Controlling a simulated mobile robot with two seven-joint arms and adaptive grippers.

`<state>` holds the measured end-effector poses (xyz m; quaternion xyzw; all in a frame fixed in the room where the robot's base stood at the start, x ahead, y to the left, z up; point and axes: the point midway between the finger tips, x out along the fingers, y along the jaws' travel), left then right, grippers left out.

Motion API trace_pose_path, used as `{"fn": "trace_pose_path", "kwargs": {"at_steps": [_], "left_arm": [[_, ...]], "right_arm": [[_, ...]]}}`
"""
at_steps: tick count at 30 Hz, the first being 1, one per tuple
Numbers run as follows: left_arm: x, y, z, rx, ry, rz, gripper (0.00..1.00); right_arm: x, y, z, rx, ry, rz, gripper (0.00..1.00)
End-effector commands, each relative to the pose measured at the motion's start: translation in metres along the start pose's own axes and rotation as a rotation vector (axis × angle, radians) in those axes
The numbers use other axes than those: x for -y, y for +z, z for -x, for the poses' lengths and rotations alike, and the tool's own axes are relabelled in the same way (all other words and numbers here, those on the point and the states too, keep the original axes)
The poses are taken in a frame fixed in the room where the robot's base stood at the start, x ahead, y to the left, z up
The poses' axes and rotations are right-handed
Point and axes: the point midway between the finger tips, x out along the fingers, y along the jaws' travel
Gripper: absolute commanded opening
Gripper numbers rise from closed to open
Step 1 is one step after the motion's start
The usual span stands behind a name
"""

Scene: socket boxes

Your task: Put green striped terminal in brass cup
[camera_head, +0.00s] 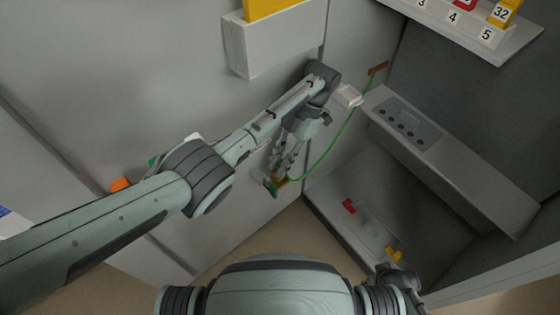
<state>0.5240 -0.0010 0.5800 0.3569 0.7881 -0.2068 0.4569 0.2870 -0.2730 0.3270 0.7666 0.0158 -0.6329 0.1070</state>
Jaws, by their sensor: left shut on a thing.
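My left gripper (278,172) is shut on the green striped terminal (272,187), which hangs low in front of the grey cabinet wall. Its green and yellow end shows below the fingers; the rest is hidden by them. A green cable (338,140) loops from it up to a brown fitting (376,69) on the wall. A grey sloped box (408,125) at the right has a panel with several dark round sockets. I cannot make out which one is the brass cup.
A red terminal (349,206) and a yellow one (392,254) lie in the low grey compartment (365,225). A white box (275,40) juts from the wall above my left arm. A numbered shelf (470,30) is at top right. A small white box (348,96) sits beside my left wrist.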

Motion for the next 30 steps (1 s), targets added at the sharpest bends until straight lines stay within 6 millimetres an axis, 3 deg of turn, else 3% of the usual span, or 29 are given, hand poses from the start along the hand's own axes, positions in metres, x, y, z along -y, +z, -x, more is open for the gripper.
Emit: {"fn": "trace_pose_path", "kwargs": {"at_steps": [17, 30], "left_arm": [[0.0, 0.007, -0.013, -0.001, 0.0, -0.001, 0.0], [0.002, 0.007, -0.011, -0.001, -0.002, -0.001, 0.0]], "right_arm": [[-0.004, 0.0, -0.006, -0.002, 0.007, 0.005, 0.4], [-0.004, -0.001, 0.001, -0.001, 0.006, 0.005, 0.4]]}}
